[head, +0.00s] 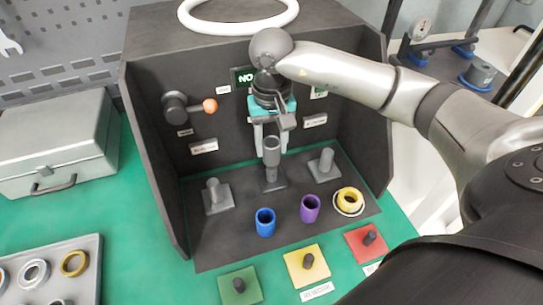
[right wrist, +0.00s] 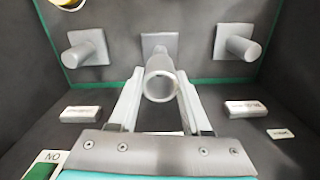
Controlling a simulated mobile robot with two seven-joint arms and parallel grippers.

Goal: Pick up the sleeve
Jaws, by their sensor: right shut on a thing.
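A grey hollow sleeve (head: 272,153) stands upright over the middle post base (head: 273,185) inside the dark booth. My right gripper (head: 266,146) points down and is shut on this grey sleeve. In the right wrist view the sleeve (right wrist: 160,82) shows its open end between the two pale fingers (right wrist: 158,104). I cannot tell whether its lower end still rests on the post. A blue sleeve (head: 265,222) and a purple sleeve (head: 310,209) stand on the booth floor in front. My left gripper is not in view.
Grey posts stand left (head: 217,197) and right (head: 323,166) of the gripper. A yellow ring (head: 350,200) lies front right. Green (head: 240,286), yellow (head: 307,266) and red (head: 368,243) plates lie before the booth. A lever with an orange knob (head: 210,105) juts from the back wall.

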